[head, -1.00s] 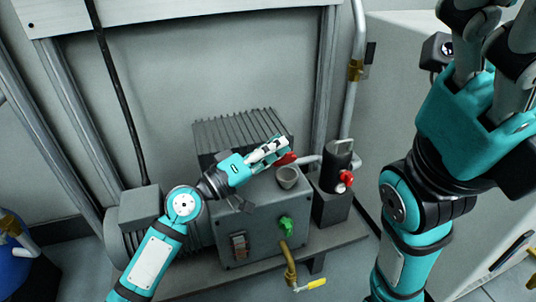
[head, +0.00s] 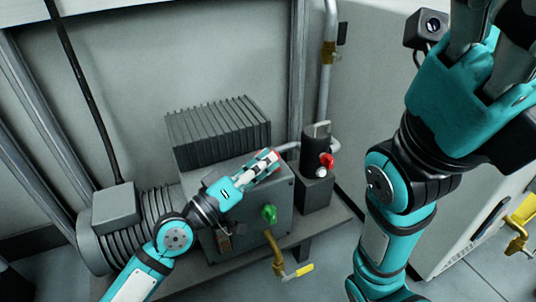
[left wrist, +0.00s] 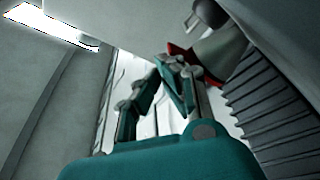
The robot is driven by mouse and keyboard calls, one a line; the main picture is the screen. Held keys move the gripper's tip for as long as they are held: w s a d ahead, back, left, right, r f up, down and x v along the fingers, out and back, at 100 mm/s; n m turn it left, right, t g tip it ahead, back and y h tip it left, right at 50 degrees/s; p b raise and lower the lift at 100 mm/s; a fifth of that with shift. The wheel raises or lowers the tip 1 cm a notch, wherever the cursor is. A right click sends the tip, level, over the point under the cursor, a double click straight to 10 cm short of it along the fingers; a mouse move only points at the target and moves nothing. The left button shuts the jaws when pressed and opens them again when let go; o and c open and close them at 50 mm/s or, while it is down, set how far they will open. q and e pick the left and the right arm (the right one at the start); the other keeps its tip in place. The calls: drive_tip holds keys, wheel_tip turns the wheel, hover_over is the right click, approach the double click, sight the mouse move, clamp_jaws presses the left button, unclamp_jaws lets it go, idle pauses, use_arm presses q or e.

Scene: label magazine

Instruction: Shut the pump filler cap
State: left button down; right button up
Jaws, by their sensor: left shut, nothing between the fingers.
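The pump is a grey box (head: 283,196) with a ribbed dark block (head: 216,130) behind it. My left gripper (head: 272,162) is shut and empty over the top of the box, its fingers hiding the filler neck in the head view. A bit of the red filler cap (head: 267,153) shows at the fingertips. In the left wrist view the shut fingers (left wrist: 172,70) are close to the red cap (left wrist: 180,50), which is beside a grey cone-shaped neck (left wrist: 220,50). I cannot tell whether the cap is seated. My right gripper (head: 478,45) is raised at the upper right, its tips cut off.
A black cylinder with a red-handled valve (head: 326,160) stands right of the box. A green knob (head: 269,213) and a brass tap with a yellow handle (head: 304,269) are on its front. A ribbed motor (head: 130,222) lies left. A pipe (head: 327,80) rises behind.

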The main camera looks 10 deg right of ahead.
use_arm(q)
drive_tip(key=shift+s+f, duration=0.15)
drive_tip(key=shift+f, duration=0.4)
idle(0.4)
